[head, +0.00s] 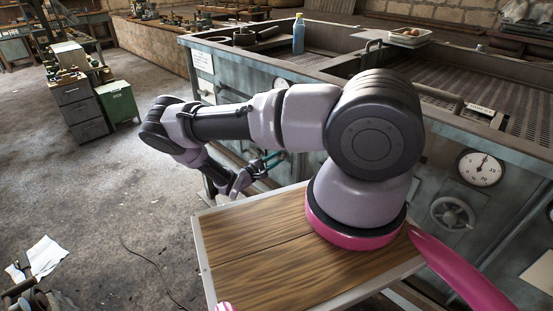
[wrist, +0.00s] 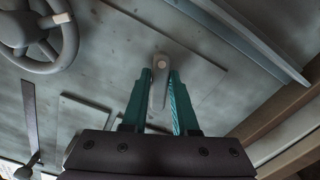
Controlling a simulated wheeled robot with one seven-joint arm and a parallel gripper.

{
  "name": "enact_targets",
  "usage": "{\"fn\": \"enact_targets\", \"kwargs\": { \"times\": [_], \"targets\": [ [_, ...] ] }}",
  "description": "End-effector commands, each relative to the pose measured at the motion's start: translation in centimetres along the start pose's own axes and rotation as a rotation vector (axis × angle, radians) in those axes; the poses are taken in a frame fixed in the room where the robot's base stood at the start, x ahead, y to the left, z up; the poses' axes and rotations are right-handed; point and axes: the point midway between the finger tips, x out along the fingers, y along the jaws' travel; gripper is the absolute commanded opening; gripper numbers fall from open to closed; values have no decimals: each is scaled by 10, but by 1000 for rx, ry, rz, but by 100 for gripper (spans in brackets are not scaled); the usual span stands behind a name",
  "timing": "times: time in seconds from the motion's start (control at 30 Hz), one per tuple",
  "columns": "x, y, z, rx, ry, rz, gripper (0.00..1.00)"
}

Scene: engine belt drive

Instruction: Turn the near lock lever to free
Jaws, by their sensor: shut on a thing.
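The lever (wrist: 158,88) is a small grey metal bar on a pivot, set on the grey-green machine panel (wrist: 215,75). In the wrist view it stands between the two teal fingers of my gripper (wrist: 160,95). The fingers are shut on it, one on each side. In the head view my gripper (head: 270,160) is beside the machine's side wall, past the wooden board. My arm hides most of that spot there, and I cannot make out the lever. Any lock marking is too small or hidden to read.
A handwheel (wrist: 40,35) is at the upper left of the wrist view. A long metal rail (wrist: 245,40) runs at the upper right. In the head view, a gauge (head: 481,168) and another handwheel (head: 452,214) are on the machine's front. Open floor lies left.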

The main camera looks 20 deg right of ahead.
Motion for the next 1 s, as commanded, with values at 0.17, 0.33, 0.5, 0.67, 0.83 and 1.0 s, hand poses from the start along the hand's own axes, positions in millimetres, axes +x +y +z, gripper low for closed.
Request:
{"fn": "enact_targets", "kwargs": {
  "times": [0.17, 0.33, 0.5, 0.67, 0.83, 1.0],
  "targets": [
    [-1, -2, 0, 149, 1, 0, 0],
    [-1, -3, 0, 263, 2, -1, 0],
    [-1, -3, -1, 343, 1, -1, 0],
    [-1, -4, -1, 387, 1, -3, 0],
    [-1, -4, -1, 406, 1, -3, 0],
    [-1, -5, -1, 409, 1, -3, 0]
  ]
}}
